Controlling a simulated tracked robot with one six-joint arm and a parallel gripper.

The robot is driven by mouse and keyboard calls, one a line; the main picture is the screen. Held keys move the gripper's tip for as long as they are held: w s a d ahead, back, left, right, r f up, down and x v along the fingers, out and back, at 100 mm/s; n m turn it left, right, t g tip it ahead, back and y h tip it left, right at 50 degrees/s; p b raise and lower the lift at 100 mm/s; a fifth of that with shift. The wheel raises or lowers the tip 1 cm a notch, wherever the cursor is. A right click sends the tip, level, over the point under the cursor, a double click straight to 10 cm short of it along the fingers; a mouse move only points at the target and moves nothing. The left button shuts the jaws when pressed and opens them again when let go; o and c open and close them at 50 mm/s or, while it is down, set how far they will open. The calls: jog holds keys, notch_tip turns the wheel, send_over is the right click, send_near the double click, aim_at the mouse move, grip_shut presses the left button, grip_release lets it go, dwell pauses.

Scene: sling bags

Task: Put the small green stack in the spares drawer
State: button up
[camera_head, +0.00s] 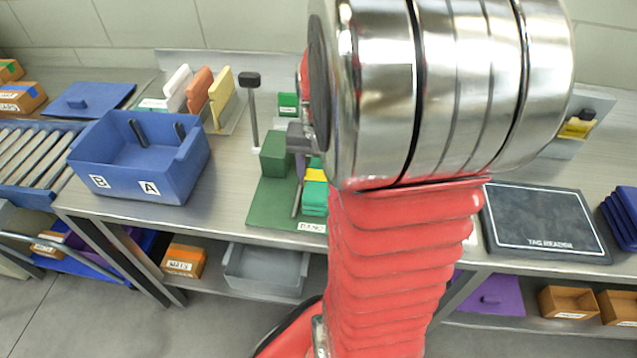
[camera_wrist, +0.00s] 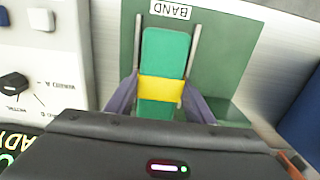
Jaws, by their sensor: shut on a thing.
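I see no drawer with a readable spares label.
A blue bin marked B and A (camera_head: 140,165) stands left on the steel table. A green block (camera_head: 275,154) sits on the plate beside the stack. A grey tray (camera_head: 265,270) is on the lower shelf. The TAG READER pad (camera_head: 545,222) lies right.

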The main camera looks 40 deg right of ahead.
notch_tip(320, 180, up, 10)
jog(key=shift+r, duration=0.1)
dwell(0.6)
dwell(0.5)
